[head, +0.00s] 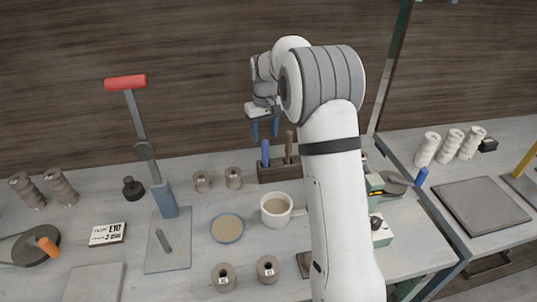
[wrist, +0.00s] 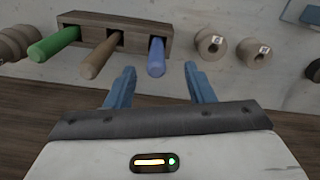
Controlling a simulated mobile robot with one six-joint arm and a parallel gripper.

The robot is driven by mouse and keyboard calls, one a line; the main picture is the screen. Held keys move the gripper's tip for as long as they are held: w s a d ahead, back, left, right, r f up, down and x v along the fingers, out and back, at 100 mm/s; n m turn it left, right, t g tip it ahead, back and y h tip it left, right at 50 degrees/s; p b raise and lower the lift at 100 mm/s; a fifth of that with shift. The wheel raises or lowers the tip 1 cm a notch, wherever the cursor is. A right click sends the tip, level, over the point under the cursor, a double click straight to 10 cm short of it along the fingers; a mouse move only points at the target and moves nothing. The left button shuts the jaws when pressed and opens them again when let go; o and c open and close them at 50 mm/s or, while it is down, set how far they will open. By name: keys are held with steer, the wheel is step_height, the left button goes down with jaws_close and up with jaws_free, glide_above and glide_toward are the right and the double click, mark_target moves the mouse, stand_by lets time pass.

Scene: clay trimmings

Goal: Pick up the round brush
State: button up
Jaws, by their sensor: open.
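A dark wooden holder (head: 278,174) stands at the back of the table; it also shows in the wrist view (wrist: 85,20). A blue handle (head: 265,153), a brown wooden handle (head: 288,147) and a green handle (wrist: 55,44) stand in it. Their lower ends are hidden in the holder, so I cannot tell which is the round brush. My gripper (head: 265,132) is open and empty, pointing down just above the blue handle. In the wrist view the blue handle (wrist: 157,57) lies between the lines of my two fingertips, apart from them.
A mug (head: 276,210) stands in front of the holder, and several clay spools are around it, two (head: 233,178) left of the holder. A red-handled press (head: 140,130) stands further left. My arm hides part of the table right of the holder. A wall is behind.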

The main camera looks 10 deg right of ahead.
mark_target(265, 150)
steer(key=shift+w+f, duration=0.7)
steer(key=shift+w, duration=0.05)
steer(key=shift+f, duration=0.4)
step_height(265, 150, down, 7)
steer(key=shift+w+d+p, duration=0.1)
steer(key=shift+p, duration=1.15)
jaws_close()
